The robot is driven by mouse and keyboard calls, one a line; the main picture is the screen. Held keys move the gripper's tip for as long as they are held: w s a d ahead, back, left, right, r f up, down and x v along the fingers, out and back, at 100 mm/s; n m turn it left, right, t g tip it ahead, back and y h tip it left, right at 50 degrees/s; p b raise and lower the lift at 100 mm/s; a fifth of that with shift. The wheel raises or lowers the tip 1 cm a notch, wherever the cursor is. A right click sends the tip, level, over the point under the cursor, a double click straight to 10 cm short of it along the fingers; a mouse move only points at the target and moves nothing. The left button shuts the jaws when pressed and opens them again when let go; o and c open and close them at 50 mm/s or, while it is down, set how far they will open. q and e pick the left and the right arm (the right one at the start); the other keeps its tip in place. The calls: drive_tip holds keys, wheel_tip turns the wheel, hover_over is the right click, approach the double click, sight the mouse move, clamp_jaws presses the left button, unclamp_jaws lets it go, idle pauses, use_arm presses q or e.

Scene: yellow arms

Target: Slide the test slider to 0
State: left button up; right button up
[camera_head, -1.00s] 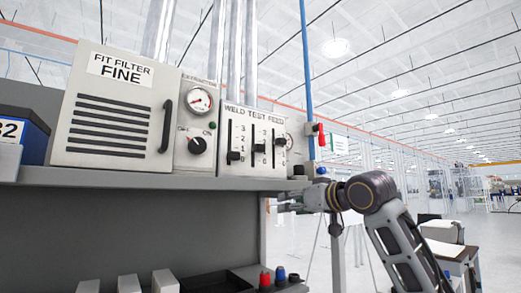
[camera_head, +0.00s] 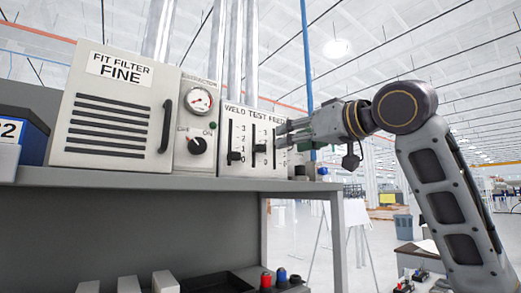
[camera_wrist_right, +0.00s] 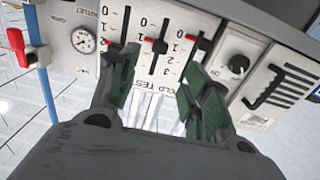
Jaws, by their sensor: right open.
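The panel marked WELD TEST FEED (camera_head: 245,178) has three vertical sliders with number scales; it shows upside down in the right wrist view (camera_wrist_right: 172,18). The test slider (camera_head: 260,148) is the middle one, with its dark knob near the 1 mark. Its knob (camera_wrist_right: 159,46) lies between my fingertips in the right wrist view, with no contact visible. My left gripper is not in view.
The weld slider (camera_head: 235,156) is left of the test slider. A dial box with a gauge (camera_head: 199,100) and knob (camera_head: 197,146) and the filter box (camera_head: 112,125) stand further left on the grey shelf (camera_head: 150,181). A red valve (camera_wrist_right: 17,45) on a blue pipe is beside the panel.

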sight(263, 148)
drive_tip(key=shift+w, duration=0.1)
drive_tip(key=shift+p+x, duration=2.15)
drive_tip(key=shift+x, duration=4.7)
drive_tip(key=shift+f, duration=0.1)
drive_tip(key=shift+c, duration=0.2)
clamp_jaws()
